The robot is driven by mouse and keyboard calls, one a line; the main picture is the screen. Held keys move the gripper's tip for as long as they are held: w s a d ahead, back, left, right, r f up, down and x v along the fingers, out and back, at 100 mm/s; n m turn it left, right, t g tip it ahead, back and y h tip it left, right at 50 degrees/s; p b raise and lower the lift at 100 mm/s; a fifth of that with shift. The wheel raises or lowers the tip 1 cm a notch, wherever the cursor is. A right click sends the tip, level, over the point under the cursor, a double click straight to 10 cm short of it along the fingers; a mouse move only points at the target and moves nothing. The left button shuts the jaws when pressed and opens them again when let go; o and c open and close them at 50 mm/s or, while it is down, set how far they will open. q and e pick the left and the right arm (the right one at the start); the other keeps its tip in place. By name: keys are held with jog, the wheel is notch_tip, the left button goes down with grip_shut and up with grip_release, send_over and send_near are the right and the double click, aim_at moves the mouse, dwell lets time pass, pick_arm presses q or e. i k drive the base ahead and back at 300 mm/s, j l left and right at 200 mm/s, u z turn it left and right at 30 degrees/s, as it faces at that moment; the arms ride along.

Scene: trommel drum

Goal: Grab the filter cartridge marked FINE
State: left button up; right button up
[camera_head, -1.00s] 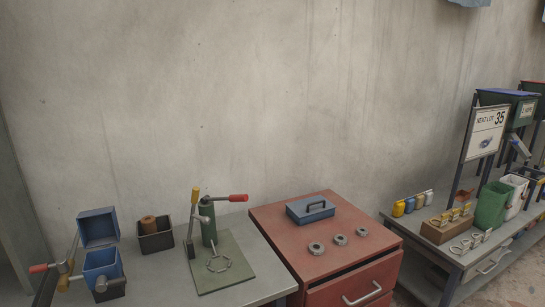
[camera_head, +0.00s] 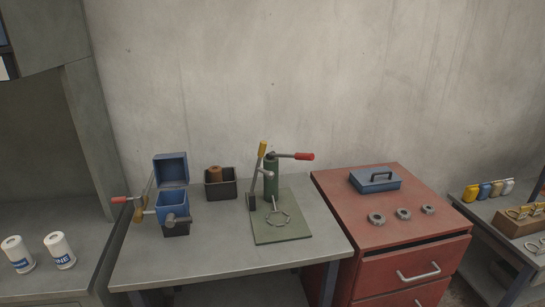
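Two white filter cartridges stand upright at the far left, inside a grey cabinet-like unit. The right one (camera_head: 60,251) has a blue label; I can read "INE" on it, and its first letter is turned out of clear sight. The left one (camera_head: 18,255) also has a blue label, too small and turned to read. The two stand apart with a small gap between them. Neither of my grippers shows in the view.
A grey bench (camera_head: 220,247) holds a blue open-lidded box (camera_head: 171,205), a black bin (camera_head: 221,188) and a green lever press (camera_head: 271,180). Right of it is a red drawer cabinet (camera_head: 390,232) with a blue case (camera_head: 374,180) and metal rings.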

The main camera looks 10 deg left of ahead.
aim_at(56, 242)
jog(key=k+l+u, duration=0.1)
jog(key=u, duration=1.75)
jog(key=i+j, duration=0.1)
jog(key=i+j+z, duration=0.15)
jog(key=j, duration=0.2)
